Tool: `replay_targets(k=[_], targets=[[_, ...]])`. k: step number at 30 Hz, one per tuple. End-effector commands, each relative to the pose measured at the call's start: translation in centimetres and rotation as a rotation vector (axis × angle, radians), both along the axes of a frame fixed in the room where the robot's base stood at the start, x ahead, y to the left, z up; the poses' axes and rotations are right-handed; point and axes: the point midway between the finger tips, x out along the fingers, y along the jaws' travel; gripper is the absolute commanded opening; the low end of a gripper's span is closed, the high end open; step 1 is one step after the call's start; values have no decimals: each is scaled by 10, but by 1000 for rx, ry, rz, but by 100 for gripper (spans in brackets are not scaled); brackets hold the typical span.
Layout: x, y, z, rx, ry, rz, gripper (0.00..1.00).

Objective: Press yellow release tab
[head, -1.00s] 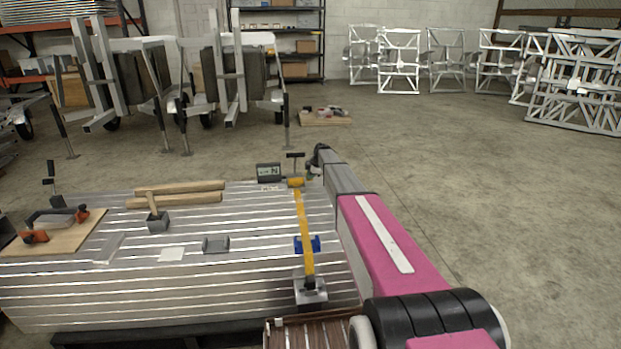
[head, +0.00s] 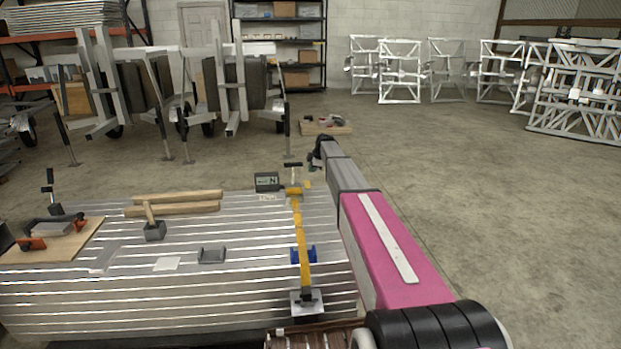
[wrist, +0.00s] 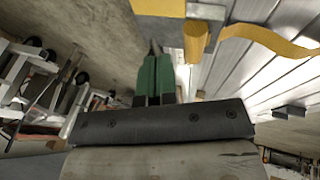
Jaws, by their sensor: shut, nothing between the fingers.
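A yellow strap (head: 301,235) runs along the ribbed aluminium deck to a yellow fitting (head: 293,191) at its far end. A small yellow piece (head: 308,184) shows just right of that fitting; I cannot tell for sure which part is the release tab. In the wrist view, a yellow block (wrist: 158,7) and a rounded yellow end (wrist: 196,42) lie close beyond my gripper (wrist: 154,50). Its green fingers are together and empty, with their tips just below the block. I cannot tell whether they touch it. In the head view the fingers are not clear at the arm's end.
A small display box (head: 267,181) stands left of the fitting. A blue holder (head: 303,254) and a metal bracket (head: 307,301) sit along the strap. A mallet (head: 153,225), wooden bars (head: 175,204) and a grey bracket (head: 212,256) lie on the deck. The floor at right is clear.

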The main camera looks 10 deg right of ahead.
Motion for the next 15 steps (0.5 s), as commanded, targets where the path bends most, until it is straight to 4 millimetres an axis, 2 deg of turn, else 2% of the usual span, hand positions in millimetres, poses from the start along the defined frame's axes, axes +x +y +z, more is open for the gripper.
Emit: replay_targets(k=[1,6,15], targets=[[-2,-3,9,0,-1,0,0],[-5,-9,27,0,0,0,0],[-6,-11,34,0,1,0,0]])
